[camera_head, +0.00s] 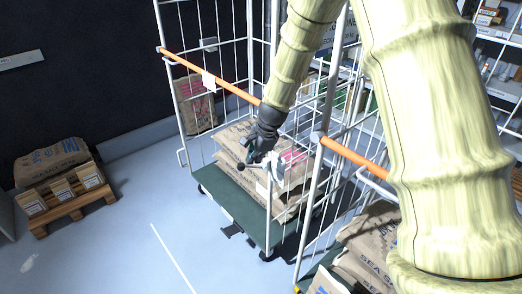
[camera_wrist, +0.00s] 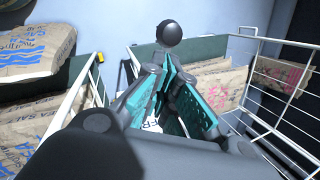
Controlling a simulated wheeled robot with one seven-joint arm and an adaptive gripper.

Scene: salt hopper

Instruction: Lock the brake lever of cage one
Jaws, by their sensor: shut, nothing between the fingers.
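A lever with a black ball knob (camera_head: 240,167) sticks out leftward from a grey bracket on a post of the middle roll cage (camera_head: 174,86). The lever looks roughly level in the head view. Its knob (camera_wrist: 169,32) shows just beyond my fingertips in the wrist view. My gripper (camera_head: 252,156) is shut and empty, fingers pointing down, just above the lever and close to the knob. I cannot tell whether it touches the lever. The teal finger pads (camera_wrist: 168,78) hide most of the lever's shaft in the wrist view. No cage number is readable.
The middle cage holds stacked paper sacks (camera_head: 233,150) on a green base (camera_head: 228,201). A second cage with sacks (camera_head: 376,262) stands close at the lower right. A pallet (camera_head: 75,207) with a sack and small boxes stands at left. The floor between is clear.

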